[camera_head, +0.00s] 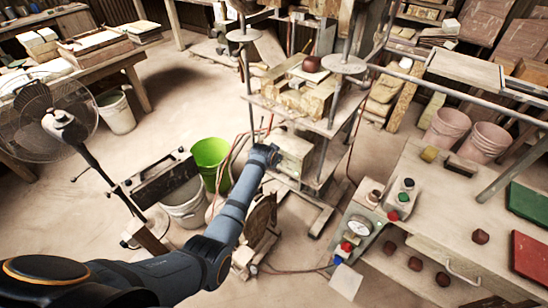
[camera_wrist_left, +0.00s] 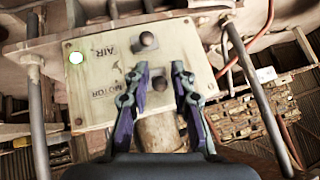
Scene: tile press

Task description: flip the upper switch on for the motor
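A pale switch panel (camera_wrist_left: 95,75) fills the middle of the left wrist view, with the words AIR and MOTOR on it. A green light (camera_wrist_left: 77,57) glows at its left corner. One dark switch knob (camera_wrist_left: 148,40) sits near AIR, beyond my fingertips. Another dark knob (camera_wrist_left: 160,83) shows in the gap between my fingers. My left gripper (camera_wrist_left: 161,70) is open in front of the panel; contact cannot be told. In the head view my left arm reaches the press's pale box (camera_head: 294,148); the fingers are hard to make out there. My right gripper is not in view.
The press frame (camera_head: 318,122) stands around the box, with hoses and posts close by. A green bucket (camera_head: 211,158) and a fan (camera_head: 62,125) stand to the left. A workbench (camera_head: 440,205) with a gauge and buttons stands at the right.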

